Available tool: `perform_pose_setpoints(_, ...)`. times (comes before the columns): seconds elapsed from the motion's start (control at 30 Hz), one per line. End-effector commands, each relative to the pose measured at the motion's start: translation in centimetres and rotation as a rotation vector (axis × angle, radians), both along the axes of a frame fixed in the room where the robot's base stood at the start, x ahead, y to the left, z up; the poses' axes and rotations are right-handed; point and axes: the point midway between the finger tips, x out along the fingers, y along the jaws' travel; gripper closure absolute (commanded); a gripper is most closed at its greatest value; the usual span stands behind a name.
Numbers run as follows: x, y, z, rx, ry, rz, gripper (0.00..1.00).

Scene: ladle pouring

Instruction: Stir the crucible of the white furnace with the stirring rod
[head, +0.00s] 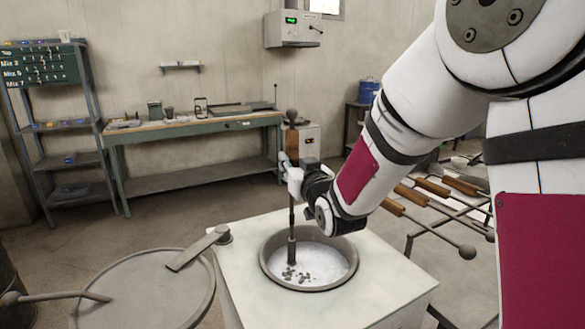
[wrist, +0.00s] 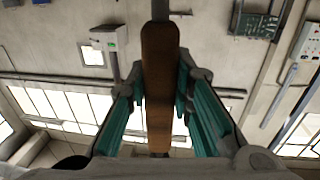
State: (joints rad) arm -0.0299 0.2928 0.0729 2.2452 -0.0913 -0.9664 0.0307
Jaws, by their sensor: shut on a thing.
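The white furnace (head: 385,285) stands in the lower middle of the head view. Its round grey crucible (head: 349,276) is open and holds a pale silvery melt (head: 322,260) with several dark bits floating on it. My gripper (head: 291,165) is above the crucible, shut on the stirring rod. The rod hangs about upright, with its brown wooden handle (head: 292,143) at the top and its dark lower end (head: 292,252) inside the crucible at the melt. How deep the tip sits is hidden. In the wrist view the wooden handle (wrist: 158,85) lies between my green-padded fingers (wrist: 158,100).
A round grey lid (head: 140,290) with a flat arm lies left of the furnace. Several wooden-handled tools (head: 430,187) rest on a rack at right. A workbench (head: 190,131) and a shelf (head: 70,140) stand against the back wall. Open floor lies between.

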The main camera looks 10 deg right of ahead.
Motion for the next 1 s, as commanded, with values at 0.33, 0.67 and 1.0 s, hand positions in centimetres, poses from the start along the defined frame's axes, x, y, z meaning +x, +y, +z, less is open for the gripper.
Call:
perform_pose_setpoints(0.33, 0.0, 0.0, 2.4, 0.001, -0.006, 0.0, 1.0)
perform_pose_setpoints(0.67, 0.0, 0.0, 4.4, 0.0, -0.007, 0.0, 1.0)
perform_pose_setpoints(1.0, 0.0, 0.0, 6.3, 0.0, -0.007, 0.0, 1.0)
